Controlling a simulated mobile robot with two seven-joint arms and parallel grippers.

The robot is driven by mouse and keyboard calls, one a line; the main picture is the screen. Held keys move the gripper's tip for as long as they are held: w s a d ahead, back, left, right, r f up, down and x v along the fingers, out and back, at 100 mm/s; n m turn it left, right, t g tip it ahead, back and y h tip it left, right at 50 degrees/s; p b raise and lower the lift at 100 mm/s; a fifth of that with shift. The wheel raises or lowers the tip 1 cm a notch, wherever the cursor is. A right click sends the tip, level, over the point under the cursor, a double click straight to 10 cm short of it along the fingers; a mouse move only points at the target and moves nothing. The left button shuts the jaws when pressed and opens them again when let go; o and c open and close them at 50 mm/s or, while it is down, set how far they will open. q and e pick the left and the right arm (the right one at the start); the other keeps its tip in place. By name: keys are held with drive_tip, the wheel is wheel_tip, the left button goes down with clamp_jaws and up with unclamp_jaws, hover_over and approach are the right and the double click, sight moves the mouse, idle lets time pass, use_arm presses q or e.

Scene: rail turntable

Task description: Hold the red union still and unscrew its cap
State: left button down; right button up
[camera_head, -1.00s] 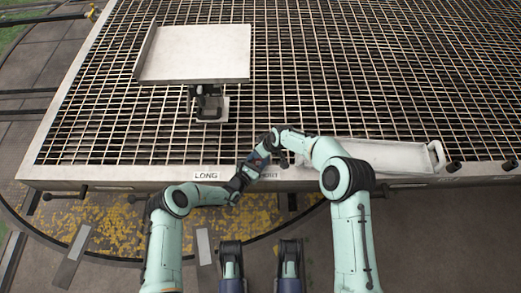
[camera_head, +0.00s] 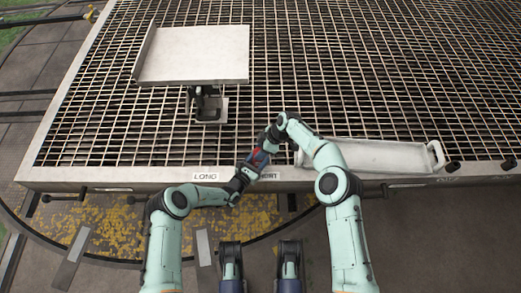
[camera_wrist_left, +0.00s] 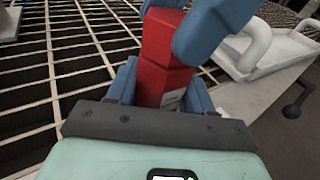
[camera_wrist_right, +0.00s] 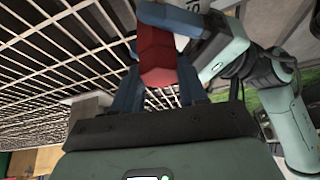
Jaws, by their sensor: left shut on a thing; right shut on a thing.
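The red union (camera_head: 259,157) is held between my two grippers above the front edge of the grating. My left gripper (camera_head: 251,165) is shut on its lower body; in the left wrist view the red body (camera_wrist_left: 158,84) stands between the blue fingers, with a pale label low on it. My right gripper (camera_head: 266,148) is shut on the opposite end, the cap end. In the right wrist view a faceted red part (camera_wrist_right: 156,50) sits between its fingers. The fingers hide much of the cap and the joint, so I cannot tell how far it is unscrewed.
A pale tray with handles (camera_head: 375,157) lies on the grating to the right. A raised pale plate (camera_head: 195,55) stands at the back left. The front ledge bears a LONG label (camera_head: 206,176) and another, partly hidden label (camera_head: 268,176). The grating between is clear.

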drive_tip(key=shift+f+n, duration=0.15)
drive_tip(key=shift+n, duration=0.15)
drive_tip(key=o, duration=1.2)
drive_tip(key=shift+o, duration=0.3)
drive_tip(key=shift+r, duration=2.1)
